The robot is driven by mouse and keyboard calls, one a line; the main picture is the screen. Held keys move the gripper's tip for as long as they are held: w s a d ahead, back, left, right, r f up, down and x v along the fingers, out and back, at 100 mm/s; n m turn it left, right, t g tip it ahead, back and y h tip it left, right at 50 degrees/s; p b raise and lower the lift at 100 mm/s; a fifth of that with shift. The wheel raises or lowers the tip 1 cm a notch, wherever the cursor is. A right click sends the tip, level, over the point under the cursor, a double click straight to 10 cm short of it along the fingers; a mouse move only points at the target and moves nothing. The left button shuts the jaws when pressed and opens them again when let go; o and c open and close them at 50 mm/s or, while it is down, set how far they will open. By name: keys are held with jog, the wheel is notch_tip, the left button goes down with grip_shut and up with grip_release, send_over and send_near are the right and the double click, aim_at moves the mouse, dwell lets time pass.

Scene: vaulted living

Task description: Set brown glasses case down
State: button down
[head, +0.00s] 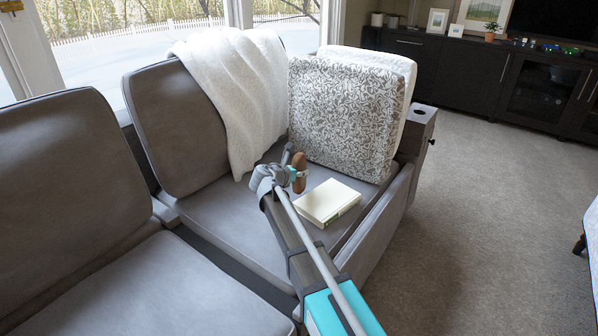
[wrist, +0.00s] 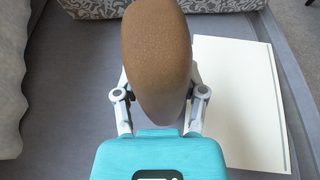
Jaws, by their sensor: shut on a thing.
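The brown glasses case (head: 299,172) is in my gripper (head: 289,172), above or at the seat of the right-hand recliner in the head view. In the wrist view the case (wrist: 157,55) is a smooth brown oval that fills the upper middle, with a finger of my gripper (wrist: 158,92) on each side of it. The gripper is shut on the case. The case stands roughly upright in the head view. The fingertips are hidden behind it in the wrist view. I cannot tell whether its lower end touches the grey seat (head: 225,220).
A cream book (head: 327,202) lies on the seat just right of the case; it also shows in the wrist view (wrist: 235,100). A patterned cushion (head: 340,115) leans behind. A white throw (head: 235,90) hangs over the backrest. The seat left of the gripper is clear.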

jog(key=shift+r+p, duration=0.4)
jog(key=shift+r, duration=0.3)
jog(key=s+d+r+p, duration=0.3)
jog(key=s+r+p, duration=0.7)
jog(key=s, duration=0.3)
jog(key=shift+s, duration=0.3)
jog(key=shift+d, duration=0.1)
jog(key=shift+r, duration=0.15)
notch_tip(320, 180, up, 36)
jog(key=p, duration=3.6)
jog(key=shift+f, duration=0.25)
notch_tip(320, 180, down, 36)
jog(key=b, duration=3.6)
jog(key=shift+s+r, duration=0.15)
jog(key=shift+r, duration=0.1)
